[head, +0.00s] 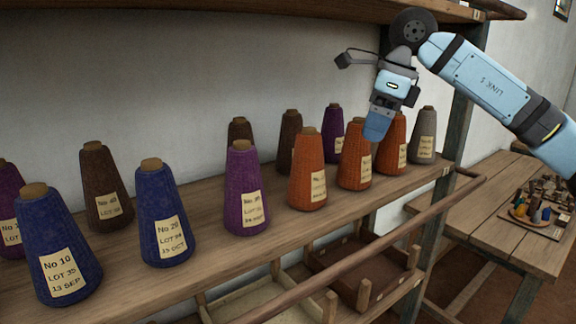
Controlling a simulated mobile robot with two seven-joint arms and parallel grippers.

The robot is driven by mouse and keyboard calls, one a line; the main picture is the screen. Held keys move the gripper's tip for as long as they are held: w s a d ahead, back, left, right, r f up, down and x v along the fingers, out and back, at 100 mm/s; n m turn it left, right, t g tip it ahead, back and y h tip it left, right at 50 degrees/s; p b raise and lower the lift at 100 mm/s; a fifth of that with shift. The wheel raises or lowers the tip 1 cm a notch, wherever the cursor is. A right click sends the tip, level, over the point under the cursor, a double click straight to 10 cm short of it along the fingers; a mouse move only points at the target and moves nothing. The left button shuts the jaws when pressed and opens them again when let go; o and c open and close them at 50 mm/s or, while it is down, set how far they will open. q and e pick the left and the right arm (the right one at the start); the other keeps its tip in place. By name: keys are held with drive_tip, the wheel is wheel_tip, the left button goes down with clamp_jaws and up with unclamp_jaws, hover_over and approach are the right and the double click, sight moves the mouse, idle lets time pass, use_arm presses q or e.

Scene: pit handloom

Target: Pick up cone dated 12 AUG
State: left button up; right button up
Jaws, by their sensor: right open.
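Several thread cones stand upright on the wooden shelf (262,262), each with a cream label. I cannot read 12 AUG on any label. A near blue cone (52,225) reads No 10, 13 SEP. Another blue cone (161,200) reads No 20, OCT. A purple cone (240,180) has a date too small to be sure of. The labels on the orange cones (303,173), (350,160), (388,150) and the grey cone (421,130) are too small to read. My right gripper (376,134) is open, pointing down among the orange cones. My left gripper is out of view.
Dark brown cones (103,180) and other purple cones (331,125) stand further back against the wall. A wooden rail (330,268) runs along the shelf front. Trays (350,272) sit below. A side table (480,215) with small items stands at right.

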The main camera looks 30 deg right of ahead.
sight(312, 128)
drive_tip(key=w+a+p, duration=0.1)
drive_tip(key=w+a, duration=0.1)
drive_tip(key=w+a+p, duration=0.1)
drive_tip(key=w+a, duration=0.1)
drive_tip(key=w, duration=0.1)
drive_tip(key=w+a+p, duration=0.1)
drive_tip(key=w+a, duration=0.1)
drive_tip(key=w, duration=0.1)
drive_tip(key=shift+a+r, duration=0.2)
drive_tip(key=shift+a, duration=0.1)
drive_tip(key=shift+w+a+r, duration=0.1)
drive_tip(key=shift+w+a, duration=0.1)
drive_tip(key=shift+a, duration=0.1)
drive_tip(key=x, duration=0.1)
drive_tip(key=p+x, duration=0.1)
drive_tip(key=x, duration=0.2)
drive_tip(key=shift+w+a+f, duration=0.15)
drive_tip(key=shift+w+f, duration=0.15)
drive_tip(key=shift+w, duration=0.05)
drive_tip(key=shift+f, duration=0.3)
drive_tip(key=c, duration=1.4)
drive_tip(key=shift+r, duration=0.1)
